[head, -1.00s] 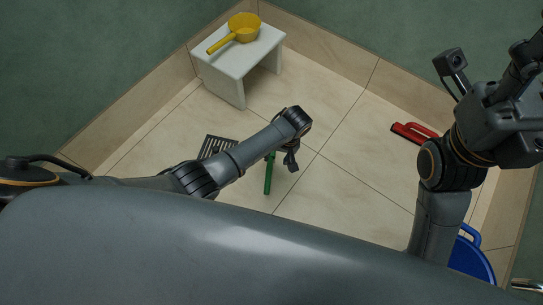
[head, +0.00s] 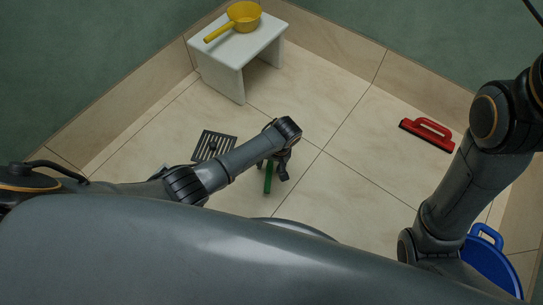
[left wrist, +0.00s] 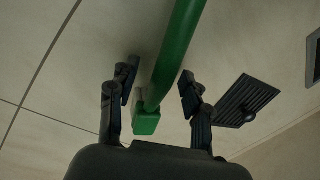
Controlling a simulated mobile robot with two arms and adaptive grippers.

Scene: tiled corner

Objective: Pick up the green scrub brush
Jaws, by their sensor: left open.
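The green scrub brush (head: 268,181) lies low on the tiled floor in the head view, partly hidden behind my left gripper and forearm. In the left wrist view its long green handle (left wrist: 178,45) runs down from the top edge to a blocky green end (left wrist: 147,123). My left gripper (head: 281,170) is open above the brush. In the left wrist view its two fingers (left wrist: 158,90) stand on either side of the green handle, with gaps visible on both sides. My right arm shows at the right of the head view, but its gripper is out of the picture.
A black slotted drain grate (head: 207,146) lies left of my left forearm. A white stool (head: 222,72) with a yellow dipper (head: 243,14) stands at the back. A red squeegee-like tool (head: 428,133) lies at right; a blue bucket (head: 492,262) stands lower right. Low tiled walls edge the floor.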

